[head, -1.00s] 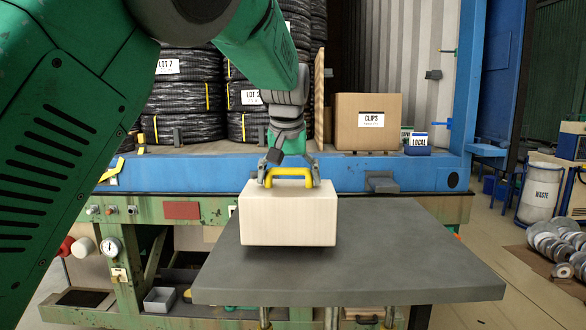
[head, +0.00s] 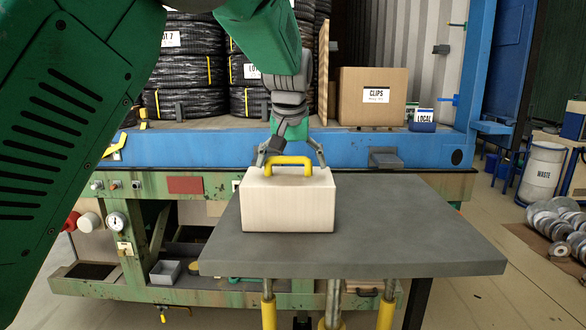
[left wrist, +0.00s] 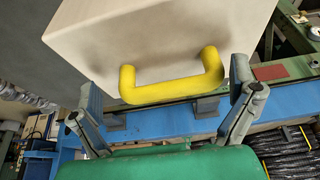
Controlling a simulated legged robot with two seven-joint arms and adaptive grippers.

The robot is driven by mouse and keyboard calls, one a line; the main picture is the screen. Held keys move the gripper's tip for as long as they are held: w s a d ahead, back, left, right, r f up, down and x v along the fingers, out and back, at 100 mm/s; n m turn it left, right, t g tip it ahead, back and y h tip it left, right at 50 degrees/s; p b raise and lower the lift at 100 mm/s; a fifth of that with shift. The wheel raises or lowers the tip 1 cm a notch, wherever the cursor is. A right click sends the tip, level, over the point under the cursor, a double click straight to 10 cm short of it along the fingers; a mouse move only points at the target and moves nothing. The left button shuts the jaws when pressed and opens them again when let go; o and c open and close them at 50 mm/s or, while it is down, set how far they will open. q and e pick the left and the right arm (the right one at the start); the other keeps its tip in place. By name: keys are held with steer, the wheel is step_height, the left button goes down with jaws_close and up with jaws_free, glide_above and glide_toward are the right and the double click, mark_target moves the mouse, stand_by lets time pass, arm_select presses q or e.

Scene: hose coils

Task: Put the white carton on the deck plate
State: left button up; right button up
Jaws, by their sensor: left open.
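The white carton (head: 288,207), a pale box with a yellow handle (head: 289,160) on top, stands upright on the grey deck plate (head: 420,235), left of its middle. My left gripper (head: 291,163) is above the carton with its fingers open, one at each end of the handle. In the left wrist view, the carton (left wrist: 150,40) and its handle (left wrist: 170,92) show between the spread fingers of the gripper (left wrist: 165,95); a gap shows on either side of the handle. The carton's underside is hidden. My right gripper is not in view.
Behind the plate is a blue container edge (head: 340,149) with black hose coils (head: 187,70) and a cardboard CLIPS box (head: 373,105). A WASTE drum (head: 541,172) and metal rolls (head: 556,222) stand on the floor at right. The plate's right side is clear.

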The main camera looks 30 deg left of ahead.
arm_select(q)
steer(key=b+v, duration=0.1)
steer(key=v, duration=1)
steer(key=shift+a+f, duration=0.1)
steer(key=shift+a, duration=0.2)
